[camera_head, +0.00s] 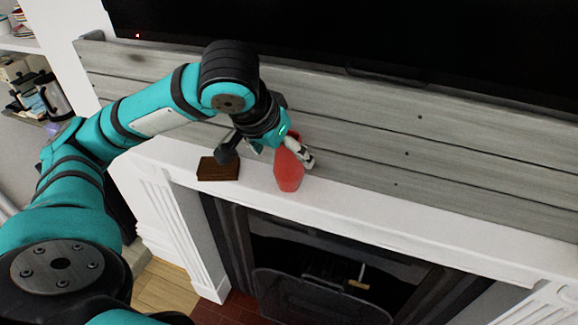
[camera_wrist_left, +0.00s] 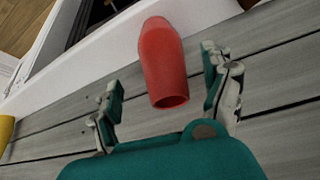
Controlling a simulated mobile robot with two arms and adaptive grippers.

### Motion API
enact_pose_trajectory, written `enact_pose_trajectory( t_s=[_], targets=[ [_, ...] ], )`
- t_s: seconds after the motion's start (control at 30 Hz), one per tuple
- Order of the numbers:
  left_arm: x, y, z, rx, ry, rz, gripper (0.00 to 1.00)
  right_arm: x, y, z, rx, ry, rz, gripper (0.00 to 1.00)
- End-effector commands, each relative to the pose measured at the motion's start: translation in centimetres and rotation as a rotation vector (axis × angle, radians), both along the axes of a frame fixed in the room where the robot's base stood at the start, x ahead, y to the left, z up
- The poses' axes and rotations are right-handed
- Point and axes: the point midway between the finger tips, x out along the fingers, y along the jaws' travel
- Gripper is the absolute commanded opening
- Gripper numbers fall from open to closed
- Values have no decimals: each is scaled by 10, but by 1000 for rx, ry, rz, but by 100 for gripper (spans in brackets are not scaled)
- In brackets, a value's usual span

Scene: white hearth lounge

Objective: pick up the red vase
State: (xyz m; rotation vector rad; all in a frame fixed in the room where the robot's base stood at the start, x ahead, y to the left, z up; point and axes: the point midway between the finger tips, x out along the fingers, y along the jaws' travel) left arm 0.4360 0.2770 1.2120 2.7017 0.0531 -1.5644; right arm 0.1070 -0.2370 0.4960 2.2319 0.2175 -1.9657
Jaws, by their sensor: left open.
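The red vase (camera_head: 288,172) stands on the white mantel in the head view, near the wooden wall. In the left wrist view the red vase (camera_wrist_left: 163,62) is between and ahead of the fingers, its open mouth facing the camera. My left gripper (camera_head: 268,158) is open above and beside the vase; its fingers (camera_wrist_left: 166,98) lie on either side of the vase in the wrist view, with gaps visible. One finger partly covers the vase's upper part in the head view. My right gripper is not in view.
A small dark brown block (camera_head: 218,169) lies on the white mantel (camera_head: 390,222) left of the vase. Grey wooden planks (camera_head: 450,160) rise behind, below a black screen (camera_head: 350,30). A fireplace (camera_head: 330,265) opens below. The mantel right of the vase is clear.

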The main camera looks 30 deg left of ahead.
Motion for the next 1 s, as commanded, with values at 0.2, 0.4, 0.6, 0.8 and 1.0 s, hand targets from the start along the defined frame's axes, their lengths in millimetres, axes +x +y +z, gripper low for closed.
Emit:
enact_pose_trajectory(
  t_s=[0.2,0.4,0.6,0.8,1.0],
  targets=[
    [16,5,-22,1,6,3,82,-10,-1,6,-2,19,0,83],
    [27,5,-41,0,2,0,82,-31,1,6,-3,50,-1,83],
    [28,5,-43,-1,0,0,82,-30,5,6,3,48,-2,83],
    [28,5,-43,-1,0,0,63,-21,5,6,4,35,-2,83],
    [28,5,-42,-1,0,0,37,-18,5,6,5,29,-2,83]
  ],
)
